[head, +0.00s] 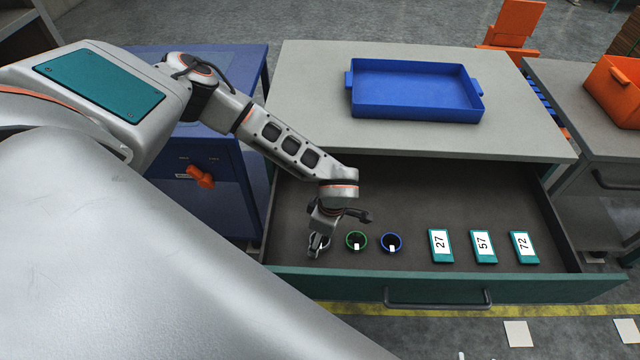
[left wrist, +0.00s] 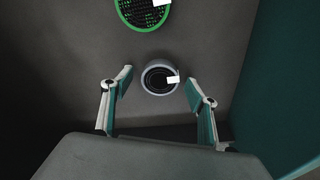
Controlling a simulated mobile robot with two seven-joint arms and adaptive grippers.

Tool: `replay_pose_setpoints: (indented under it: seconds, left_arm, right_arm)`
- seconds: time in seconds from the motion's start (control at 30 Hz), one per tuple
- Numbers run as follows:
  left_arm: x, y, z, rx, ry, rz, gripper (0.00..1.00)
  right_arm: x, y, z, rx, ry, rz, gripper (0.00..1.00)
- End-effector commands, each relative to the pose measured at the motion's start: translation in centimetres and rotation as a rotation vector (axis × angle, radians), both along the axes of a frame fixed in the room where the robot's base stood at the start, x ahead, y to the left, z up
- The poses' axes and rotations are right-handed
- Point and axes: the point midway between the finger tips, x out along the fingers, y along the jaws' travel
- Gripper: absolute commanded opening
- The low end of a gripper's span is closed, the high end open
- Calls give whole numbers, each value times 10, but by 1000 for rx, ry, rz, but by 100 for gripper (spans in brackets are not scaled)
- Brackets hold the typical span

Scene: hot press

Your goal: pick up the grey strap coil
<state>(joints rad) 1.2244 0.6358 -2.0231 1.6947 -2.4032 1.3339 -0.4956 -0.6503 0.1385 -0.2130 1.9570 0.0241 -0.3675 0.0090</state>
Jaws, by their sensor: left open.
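The grey strap coil (left wrist: 147,80) lies on the drawer floor in the left wrist view, a small ring with a dark middle and a white tag. In the head view the coil (head: 325,243) is mostly hidden behind my left gripper (head: 317,246), which reaches down over it. In the left wrist view my left gripper (left wrist: 158,85) is open, with one finger on each side of the coil and visible gaps between. The coil is not gripped. My right gripper is not in view.
A green coil (head: 356,240) and a blue coil (head: 392,242) lie just right of the grey one. Teal numbered boxes (head: 440,246) lie farther right in the open drawer (head: 430,287). A blue tray (head: 415,112) stands on the worktop. The drawer's front wall is close to the gripper.

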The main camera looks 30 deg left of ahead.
Motion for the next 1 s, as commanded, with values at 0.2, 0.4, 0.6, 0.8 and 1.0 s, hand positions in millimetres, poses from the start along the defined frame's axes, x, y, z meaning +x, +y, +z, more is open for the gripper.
replay_pose_setpoints:
  seconds: [0.2,0.4,0.6,0.8,1.0]
  left_arm:
    - [0,0,-1,-1,0,-1,59]
    - [0,0,-1,-1,-1,-1,38]
    - [0,0,-1,-1,-1,-1,18]
    - [0,0,-1,-1,-1,-1,18]
    - [1,0,10,-2,-2,-1,18]
  right_arm:
    - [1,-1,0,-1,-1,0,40]
    - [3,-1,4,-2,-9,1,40]
    - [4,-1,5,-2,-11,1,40]
    - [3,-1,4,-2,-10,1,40]
    - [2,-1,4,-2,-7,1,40]
